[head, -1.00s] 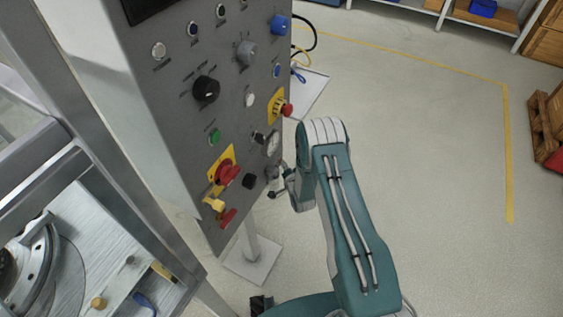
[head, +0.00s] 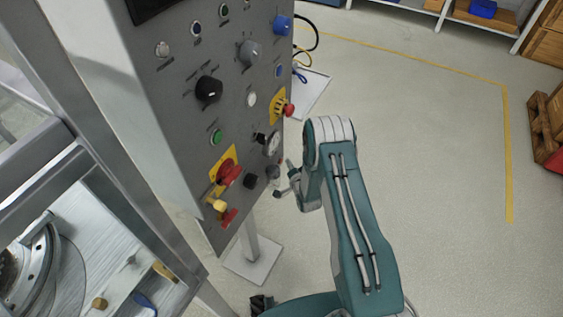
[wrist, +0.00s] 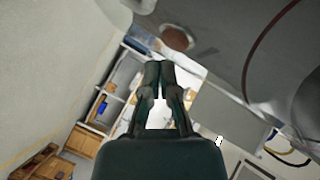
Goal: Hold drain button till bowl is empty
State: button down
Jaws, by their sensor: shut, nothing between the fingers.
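The grey control panel (head: 172,118) carries several buttons and knobs. Its labels are too small to read, so I cannot tell which is the drain button. My gripper (head: 284,180) is at the panel's lower right edge, near a dark round control (head: 273,171) and a gauge (head: 272,147). In the wrist view my gripper (wrist: 159,66) is shut and empty, its fingertips together. A reddish-brown round button (wrist: 177,38) in a pale ring lies just beyond the tips; contact does not show. No bowl is clearly identifiable.
A red emergency knob (head: 289,110) on yellow juts from the panel's right edge; a red switch (head: 228,172) is lower left. A metal frame (head: 95,185) with a round machine part (head: 28,262) stands left. The floor (head: 430,140) to the right is clear.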

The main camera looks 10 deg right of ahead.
jog(key=shift+s+d+f, duration=0.1)
jog(key=shift+s+d, duration=0.05)
jog(key=s+d, duration=0.1)
jog(key=d, duration=0.1)
jog(key=s+d, duration=0.1)
jog(key=s, duration=0.1)
jog(key=shift+d, duration=0.4)
jog(key=shift+s+f, duration=0.1)
dwell(0.4)
